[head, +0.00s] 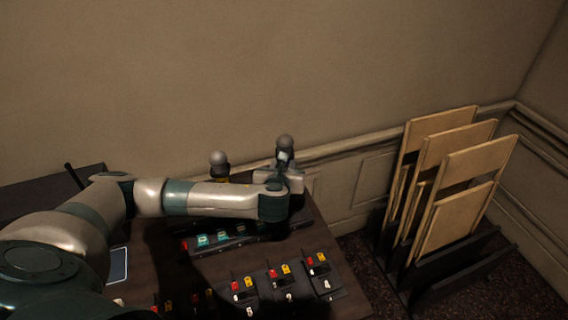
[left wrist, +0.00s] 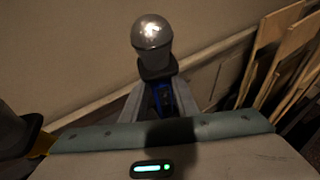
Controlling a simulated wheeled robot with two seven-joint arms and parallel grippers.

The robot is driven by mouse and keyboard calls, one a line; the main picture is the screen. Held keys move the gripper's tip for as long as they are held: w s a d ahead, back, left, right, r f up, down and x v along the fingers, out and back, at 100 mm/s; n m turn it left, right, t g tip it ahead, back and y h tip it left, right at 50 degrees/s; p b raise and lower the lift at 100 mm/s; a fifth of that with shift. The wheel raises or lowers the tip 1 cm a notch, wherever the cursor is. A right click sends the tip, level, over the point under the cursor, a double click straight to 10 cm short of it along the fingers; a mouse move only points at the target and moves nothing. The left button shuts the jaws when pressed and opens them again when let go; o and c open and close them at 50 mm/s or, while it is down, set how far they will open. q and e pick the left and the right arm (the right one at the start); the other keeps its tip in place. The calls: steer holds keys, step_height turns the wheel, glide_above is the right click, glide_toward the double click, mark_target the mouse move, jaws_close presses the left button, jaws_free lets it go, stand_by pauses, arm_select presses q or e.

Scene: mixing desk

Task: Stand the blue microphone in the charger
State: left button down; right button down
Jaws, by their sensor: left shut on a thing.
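My left gripper (head: 284,172) is at the far right part of the desk, shut on the blue microphone (head: 285,143). In the left wrist view the microphone's round grey head (left wrist: 152,38) rises above the fingers, and its blue body (left wrist: 163,97) shows between them. The microphone looks close to upright. Its lower end is hidden by my gripper and arm, so I cannot tell whether it touches anything. I cannot make out the charger for sure; my left forearm covers part of the desk there. My right gripper is not in view.
A second microphone (head: 219,160) with a yellow band stands left of my gripper, behind my forearm. The dark desk (head: 318,240) carries a unit with teal displays (head: 222,237) and several small modules with red and yellow buttons (head: 279,272). A rack of wooden boards (head: 440,180) stands right.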

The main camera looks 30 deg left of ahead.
arm_select(q)
steer(key=shift+r, duration=0.1)
steer(key=c, duration=0.8)
jaws_free()
steer(key=shift+o, duration=0.4)
steer(key=shift+s, duration=0.1)
steer(key=shift+s+d+p, duration=0.15)
steer(key=shift+s+p, duration=0.1)
steer(key=shift+p, duration=0.15)
steer(key=s+d+p, duration=0.3)
steer(key=s+p, duration=0.3)
steer(key=s, duration=0.2)
steer(key=shift+s+d+r+p, duration=0.2)
steer(key=shift+s+r+p, duration=0.15)
steer(key=shift+r, duration=0.1)
stand_by(0.5)
stand_by(0.5)
